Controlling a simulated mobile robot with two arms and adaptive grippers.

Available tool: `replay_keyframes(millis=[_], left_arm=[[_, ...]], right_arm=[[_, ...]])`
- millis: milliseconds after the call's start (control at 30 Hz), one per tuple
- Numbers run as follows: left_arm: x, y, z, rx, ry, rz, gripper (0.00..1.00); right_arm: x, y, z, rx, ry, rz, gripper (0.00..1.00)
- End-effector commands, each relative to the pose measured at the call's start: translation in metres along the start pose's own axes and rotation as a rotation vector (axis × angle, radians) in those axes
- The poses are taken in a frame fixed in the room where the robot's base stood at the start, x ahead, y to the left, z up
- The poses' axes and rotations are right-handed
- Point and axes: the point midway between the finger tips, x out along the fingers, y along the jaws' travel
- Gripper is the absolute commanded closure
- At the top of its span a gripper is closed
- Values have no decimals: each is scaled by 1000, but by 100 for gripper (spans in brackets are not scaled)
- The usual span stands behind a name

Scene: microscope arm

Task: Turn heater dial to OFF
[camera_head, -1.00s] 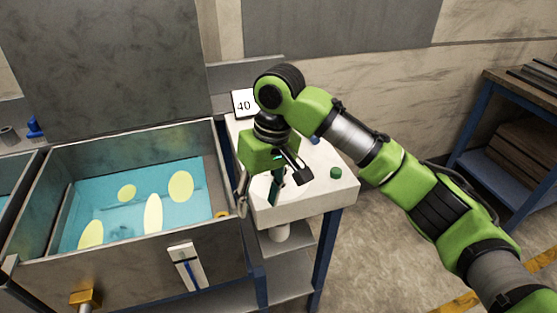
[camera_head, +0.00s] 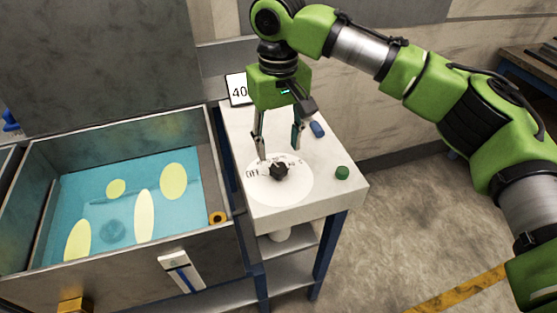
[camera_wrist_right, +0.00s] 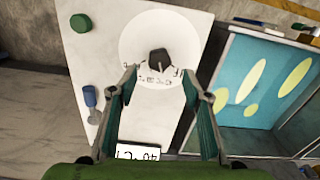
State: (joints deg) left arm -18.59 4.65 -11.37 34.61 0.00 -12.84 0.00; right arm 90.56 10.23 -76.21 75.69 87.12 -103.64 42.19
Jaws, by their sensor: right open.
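The heater dial is a black knob (camera_head: 279,172) on a white round plate (camera_head: 290,190) with printed marks, on top of the white cabinet. "OFF" is printed at the left of the plate in the head view. In the right wrist view the knob (camera_wrist_right: 160,61) lies beyond the fingertips, between their lines. My right gripper (camera_head: 280,152) is open and empty, pointing down above and just behind the knob, apart from it. It also shows in the wrist view (camera_wrist_right: 161,82). My left gripper is not in view.
A sign reading 40 (camera_head: 238,89) stands at the cabinet's back. A green knob (camera_head: 342,172) and a blue item (camera_head: 317,129) are on the cabinet's right side. A tank (camera_head: 215,180) of blue liquid with yellow ovals is at left.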

Motion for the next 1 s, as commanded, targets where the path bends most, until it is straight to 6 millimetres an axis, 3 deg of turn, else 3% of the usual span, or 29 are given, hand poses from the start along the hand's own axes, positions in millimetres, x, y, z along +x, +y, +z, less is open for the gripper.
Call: replay_keyframes(millis=[67,200,367,733,767,900,1000], left_arm=[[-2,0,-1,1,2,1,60],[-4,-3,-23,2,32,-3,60],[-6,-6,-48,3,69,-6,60],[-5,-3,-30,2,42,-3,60],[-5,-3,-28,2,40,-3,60],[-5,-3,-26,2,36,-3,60],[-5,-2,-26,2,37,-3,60]], right_arm=[[17,1,1,0,-2,1,55],[41,0,1,-1,-1,1,55],[59,0,0,-1,0,0,55],[66,0,0,-1,2,0,55],[65,0,0,-1,2,0,58],[65,0,0,-1,2,0,94],[65,0,0,-1,2,0,94]])
